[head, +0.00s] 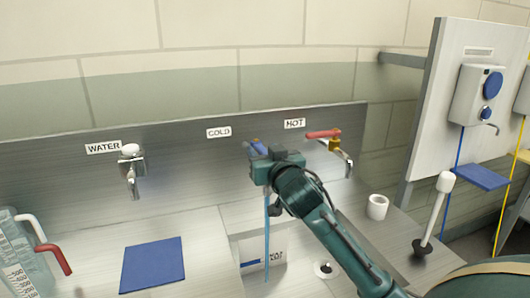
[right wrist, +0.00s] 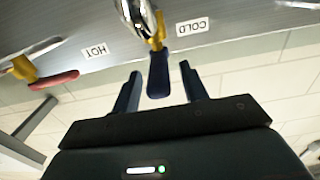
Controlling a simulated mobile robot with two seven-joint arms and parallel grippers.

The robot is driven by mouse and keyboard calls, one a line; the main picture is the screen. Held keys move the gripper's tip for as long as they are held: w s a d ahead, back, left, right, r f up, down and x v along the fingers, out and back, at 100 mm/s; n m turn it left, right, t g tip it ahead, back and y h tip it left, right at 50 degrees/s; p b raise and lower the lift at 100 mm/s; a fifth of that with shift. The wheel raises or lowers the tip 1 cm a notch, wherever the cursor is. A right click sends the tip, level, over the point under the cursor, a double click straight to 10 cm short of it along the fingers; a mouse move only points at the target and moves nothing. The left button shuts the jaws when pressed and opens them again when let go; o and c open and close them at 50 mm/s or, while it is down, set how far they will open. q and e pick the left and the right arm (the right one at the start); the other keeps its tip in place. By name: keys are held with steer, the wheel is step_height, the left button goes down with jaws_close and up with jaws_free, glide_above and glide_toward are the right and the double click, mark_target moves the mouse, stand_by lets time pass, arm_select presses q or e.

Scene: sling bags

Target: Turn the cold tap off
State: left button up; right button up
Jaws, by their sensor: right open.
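The cold tap has a blue lever (head: 258,146) and stands below the COLD sign (head: 219,132). A thin light-blue stream (head: 267,212) runs down below it into the sink. My right gripper (head: 262,155) is at this tap and hides most of its body. In the right wrist view, which is upside down, the blue lever (right wrist: 158,75) lies between the two spread fingers of my right gripper (right wrist: 160,82), with gaps on both sides. The chrome spout (right wrist: 141,16) shows beyond it. My left gripper is out of view.
The hot tap with a red lever (head: 323,134) stands close on the right. The WATER tap (head: 131,170) is on the left. A blue mat (head: 153,265), a jug (head: 18,258), a white cup (head: 377,207) and a plunger (head: 435,210) stand around the counter.

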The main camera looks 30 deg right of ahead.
steer(key=shift+c, duration=0.5)
jaws_close()
